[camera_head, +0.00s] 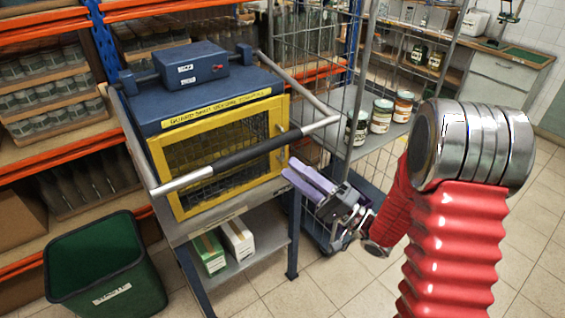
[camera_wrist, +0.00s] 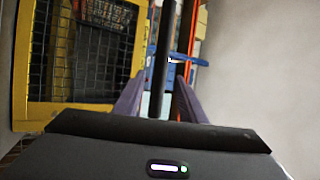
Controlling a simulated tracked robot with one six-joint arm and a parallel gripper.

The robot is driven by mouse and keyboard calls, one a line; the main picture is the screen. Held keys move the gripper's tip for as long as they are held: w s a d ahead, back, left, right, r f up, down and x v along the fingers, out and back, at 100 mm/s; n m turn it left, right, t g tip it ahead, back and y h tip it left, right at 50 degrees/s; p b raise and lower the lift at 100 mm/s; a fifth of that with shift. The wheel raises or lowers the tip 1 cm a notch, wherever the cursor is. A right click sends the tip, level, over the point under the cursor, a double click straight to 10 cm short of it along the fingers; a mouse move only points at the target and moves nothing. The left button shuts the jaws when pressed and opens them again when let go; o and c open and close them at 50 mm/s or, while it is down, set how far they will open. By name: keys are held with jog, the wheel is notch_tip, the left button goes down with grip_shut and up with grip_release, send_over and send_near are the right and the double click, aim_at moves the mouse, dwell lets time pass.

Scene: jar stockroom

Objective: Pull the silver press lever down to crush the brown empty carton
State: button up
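The door's frame also shows in the wrist view (camera_wrist: 80,112). My gripper (camera_head: 289,167) has purple fingers, apart and empty, below the lever's right part and near the door's right edge. In the wrist view a dark bar (camera_wrist: 162,60) runs between the open fingers (camera_wrist: 156,98); I cannot tell its depth. The brown carton cannot be made out behind the mesh.
A green bin (camera_head: 105,270) stands at the left. Green and white cartons (camera_head: 237,239) sit on the shelf under the press. A wire cage trolley (camera_head: 340,150) with jars stands close right of the press. Tiled floor (camera_head: 340,280) is open in front.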

jog(key=shift+v, duration=1.45)
